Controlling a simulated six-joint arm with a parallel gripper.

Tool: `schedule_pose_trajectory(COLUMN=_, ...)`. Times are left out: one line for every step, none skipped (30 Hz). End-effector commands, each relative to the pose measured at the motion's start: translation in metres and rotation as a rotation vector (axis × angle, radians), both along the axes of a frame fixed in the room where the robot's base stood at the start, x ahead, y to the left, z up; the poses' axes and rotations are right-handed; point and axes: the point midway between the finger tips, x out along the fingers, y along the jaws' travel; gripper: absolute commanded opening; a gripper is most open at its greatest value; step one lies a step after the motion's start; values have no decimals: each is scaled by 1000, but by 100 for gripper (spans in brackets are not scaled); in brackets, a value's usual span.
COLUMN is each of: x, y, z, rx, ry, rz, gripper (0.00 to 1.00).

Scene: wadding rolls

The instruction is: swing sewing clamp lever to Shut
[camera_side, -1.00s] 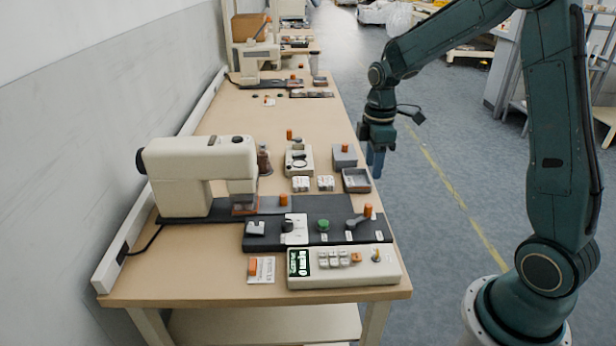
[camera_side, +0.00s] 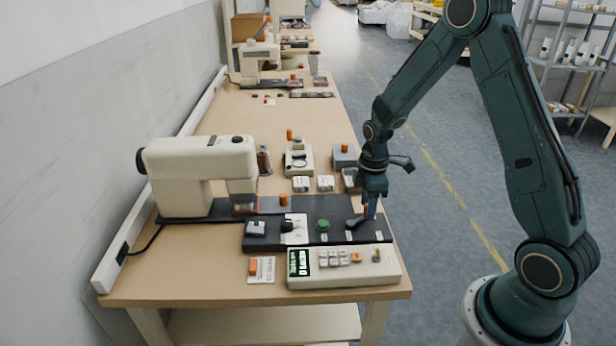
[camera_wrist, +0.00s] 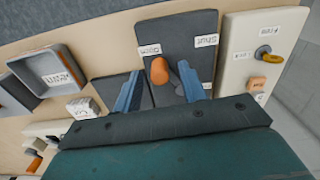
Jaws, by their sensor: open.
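The clamp lever is a grey arm (camera_side: 355,221) with an orange knob (camera_wrist: 159,70), on the dark control board (camera_side: 261,242) in front of the sewing machine. In the wrist view the knob lies beside the label that reads Open (camera_wrist: 150,50); the Shut label (camera_wrist: 206,41) is to its right. My gripper (camera_side: 370,209) is down at the lever's right end in the side view. Its blue fingers are open (camera_wrist: 160,90), with the knob showing between and just beyond them. I cannot tell whether they touch it. Much of the knob is hidden in the side view.
A cream keypad box (camera_side: 343,281) stands just in front of the board. The sewing machine (camera_side: 200,160) is to the left. A grey tray (camera_wrist: 50,72) and small labelled blocks (camera_side: 301,184) lie behind the board. The table's right edge is close to my gripper.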

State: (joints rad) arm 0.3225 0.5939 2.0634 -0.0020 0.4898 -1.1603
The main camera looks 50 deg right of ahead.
Motion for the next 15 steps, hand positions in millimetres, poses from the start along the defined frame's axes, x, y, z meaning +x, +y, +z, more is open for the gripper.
schedule_pose_trajectory(x=0, y=0, z=-2, rx=0, ry=1, rz=0, gripper=41)
schedule_pose_trajectory(x=0, y=0, z=-3, rx=0, ry=1, rz=0, gripper=41)
schedule_pose_trajectory(x=0, y=0, z=-3, rx=1, ry=1, rz=0, gripper=41)
schedule_pose_trajectory(x=0, y=0, z=-4, rx=1, ry=1, rz=0, gripper=41)
schedule_pose_trajectory(x=0, y=0, z=-4, rx=1, ry=1, rz=0, gripper=41)
schedule_pose_trajectory(x=0, y=0, z=-4, rx=0, ry=0, rz=0, gripper=41)
schedule_pose_trajectory(x=0, y=0, z=-4, rx=0, ry=0, rz=0, gripper=41)
schedule_pose_trajectory(x=0, y=0, z=-4, rx=0, ry=0, rz=0, gripper=41)
schedule_pose_trajectory(x=0, y=0, z=-4, rx=0, ry=0, rz=0, gripper=41)
schedule_pose_trajectory(x=0, y=0, z=-4, rx=0, ry=0, rz=0, gripper=41)
schedule_pose_trajectory(x=0, y=0, z=-4, rx=0, ry=0, rz=0, gripper=41)
schedule_pose_trajectory(x=0, y=0, z=-4, rx=0, ry=0, rz=0, gripper=36)
schedule_pose_trajectory(x=0, y=0, z=-4, rx=0, ry=0, rz=0, gripper=30)
schedule_pose_trajectory(x=0, y=0, z=-4, rx=0, ry=0, rz=0, gripper=24)
schedule_pose_trajectory(x=0, y=0, z=-4, rx=0, ry=0, rz=0, gripper=16)
